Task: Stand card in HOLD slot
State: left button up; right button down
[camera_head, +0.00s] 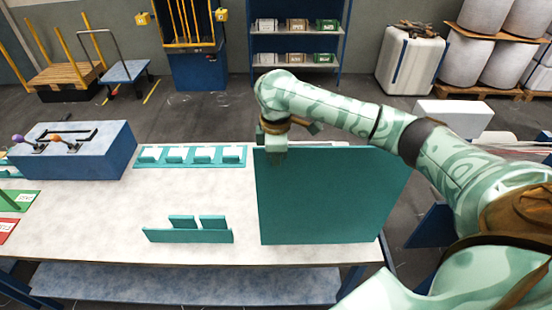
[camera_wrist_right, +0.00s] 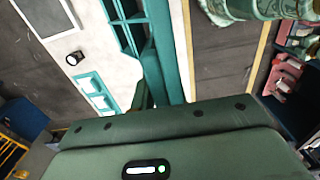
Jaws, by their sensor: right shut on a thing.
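My right gripper (camera_head: 276,152) points down at the upper left corner of a large upright teal panel (camera_head: 335,200). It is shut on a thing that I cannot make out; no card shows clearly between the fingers. In the right wrist view a dark finger (camera_wrist_right: 145,98) is beside a long teal strip (camera_wrist_right: 168,60). A low teal holder (camera_head: 187,236) with a front bar and two upright plates stands left of the panel. I cannot read a HOLD label on anything. My left gripper is in neither view.
A teal rack (camera_head: 190,163) with several white blocks lies behind the holder. A blue box (camera_head: 85,160) with coloured knobs stands at the left. Green (camera_head: 22,200) and red (camera_head: 6,229) labelled pieces lie at the left edge. The white tabletop (camera_head: 100,215) is clear between them.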

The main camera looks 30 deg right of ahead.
jog(key=shift+f+b, duration=0.35)
jog(key=shift+f, duration=1.8)
jog(key=c, duration=1.3)
grip_release()
jog(key=shift+f, duration=0.1)
jog(key=shift+c, duration=0.2)
notch_tip(320, 180, up, 16)
jog(key=p, duration=0.2)
jog(key=shift+r+p, duration=0.2)
jog(key=shift+p, duration=0.2)
